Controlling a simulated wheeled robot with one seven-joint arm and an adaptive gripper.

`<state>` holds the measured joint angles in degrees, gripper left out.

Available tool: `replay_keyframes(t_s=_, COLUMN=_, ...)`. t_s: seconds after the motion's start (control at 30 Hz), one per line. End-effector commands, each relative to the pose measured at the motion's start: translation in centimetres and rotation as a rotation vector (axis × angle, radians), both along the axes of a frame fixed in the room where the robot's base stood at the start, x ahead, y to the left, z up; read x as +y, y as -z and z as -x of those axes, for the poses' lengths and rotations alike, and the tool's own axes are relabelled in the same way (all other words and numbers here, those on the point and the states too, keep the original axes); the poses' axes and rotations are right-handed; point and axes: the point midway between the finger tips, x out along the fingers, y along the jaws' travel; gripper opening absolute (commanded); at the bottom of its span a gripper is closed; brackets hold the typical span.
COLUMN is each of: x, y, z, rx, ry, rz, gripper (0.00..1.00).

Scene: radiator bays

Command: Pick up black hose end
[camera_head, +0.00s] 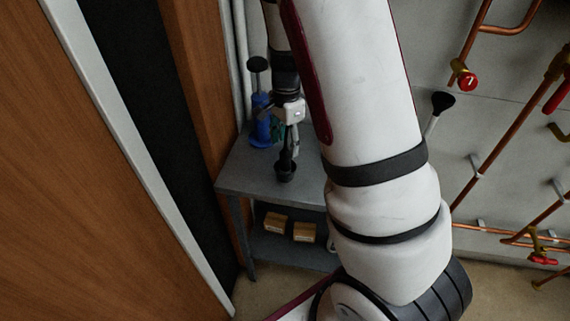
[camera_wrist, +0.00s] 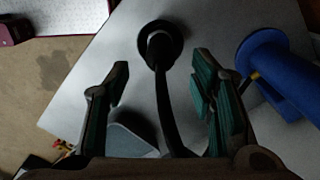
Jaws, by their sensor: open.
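The black hose end (camera_wrist: 158,44) stands on the grey table (camera_wrist: 95,75) in the wrist view, a dark round cup-like base with a thick black stem. Its dark length runs down the picture between my fingers. In the head view the black hose end (camera_head: 286,170) shows near the front of the grey table (camera_head: 240,180). My gripper (camera_wrist: 161,64) is open, one finger on each side of the hose, with visible gaps. In the head view my gripper (camera_head: 287,139) points down just above the hose end. I cannot tell its exact height.
A blue pump-like tool (camera_head: 262,125) with a black top stands left of my gripper; it also shows close to the right finger in the wrist view (camera_wrist: 280,72). Small cartons (camera_head: 276,222) sit on the lower shelf. Copper pipes (camera_head: 484,148) line the right wall.

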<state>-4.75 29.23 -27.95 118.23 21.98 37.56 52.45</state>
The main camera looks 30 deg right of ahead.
Motion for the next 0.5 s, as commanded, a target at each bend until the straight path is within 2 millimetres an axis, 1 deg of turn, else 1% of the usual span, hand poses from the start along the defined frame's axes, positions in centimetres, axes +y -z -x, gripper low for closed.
replay_keyframes(t_s=0.17, x=0.1, y=1.2, z=0.1, rx=0.003, ry=-0.002, rz=-0.001, gripper=0.5)
replay_keyframes(t_s=0.4, x=0.3, y=4.6, z=0.1, rx=0.002, ry=0.0, rz=-0.001, gripper=0.5)
replay_keyframes(t_s=0.5, x=0.3, y=5.3, z=0.0, rx=0.001, ry=-0.001, rz=0.0, gripper=0.5)
